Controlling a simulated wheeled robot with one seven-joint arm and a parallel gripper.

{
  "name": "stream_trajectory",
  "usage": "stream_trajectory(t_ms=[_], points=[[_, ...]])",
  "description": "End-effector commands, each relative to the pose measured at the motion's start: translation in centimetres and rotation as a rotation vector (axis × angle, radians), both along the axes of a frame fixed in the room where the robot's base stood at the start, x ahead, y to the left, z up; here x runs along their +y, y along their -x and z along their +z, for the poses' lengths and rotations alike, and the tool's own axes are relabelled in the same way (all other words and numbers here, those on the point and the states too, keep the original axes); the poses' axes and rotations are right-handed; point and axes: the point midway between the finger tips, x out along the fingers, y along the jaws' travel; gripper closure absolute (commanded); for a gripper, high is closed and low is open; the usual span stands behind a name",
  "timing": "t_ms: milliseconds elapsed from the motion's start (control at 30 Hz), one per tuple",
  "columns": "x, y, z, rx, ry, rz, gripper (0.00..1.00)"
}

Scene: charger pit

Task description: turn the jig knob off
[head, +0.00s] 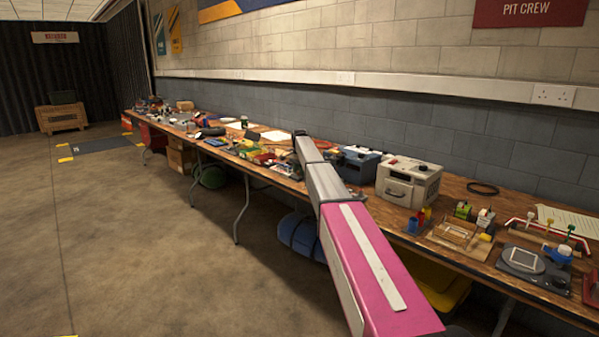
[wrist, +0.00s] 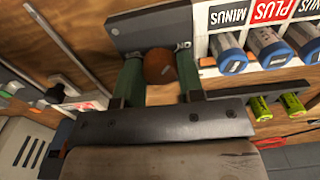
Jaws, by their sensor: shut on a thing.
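The jig knob (wrist: 159,67) is a round orange-brown knob in the wrist view, next to a grey plate (wrist: 150,30). My gripper (wrist: 157,66) has one green finger on each side of the knob and is shut on it. Any pointer or mark on the knob is too small or hidden to read, so I cannot tell its setting. In the head view my pink and grey arm reaches over the workbench, and neither the gripper nor the knob can be made out there.
Beside the grey plate, a rack holds blue-ended cylinders (wrist: 232,60) under MINUS and PLUS labels. Green cells (wrist: 260,108) sit below them. Black knobs (wrist: 53,90) are at left. The long workbench (head: 470,195) is crowded, with a beige box (head: 408,181) right of my arm. The floor at left is clear.

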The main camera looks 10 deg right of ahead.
Motion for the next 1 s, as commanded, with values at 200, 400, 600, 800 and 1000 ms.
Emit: stream_trajectory(t_ms=[200, 400, 600, 800, 1000], points=[[-0.02, 0.03, 0.03, 0.0, 0.0, 0.207, 0.88], [-0.04, 0.04, 0.03, 0.0, 0.0, 0.397, 0.88], [-0.07, 0.05, 0.03, 0.0, 0.0, 0.587, 0.88], [-0.1, 0.05, 0.04, 0.0, 0.0, 0.777, 0.88], [-0.13, 0.06, 0.04, 0.0, 0.0, 0.967, 0.88]])
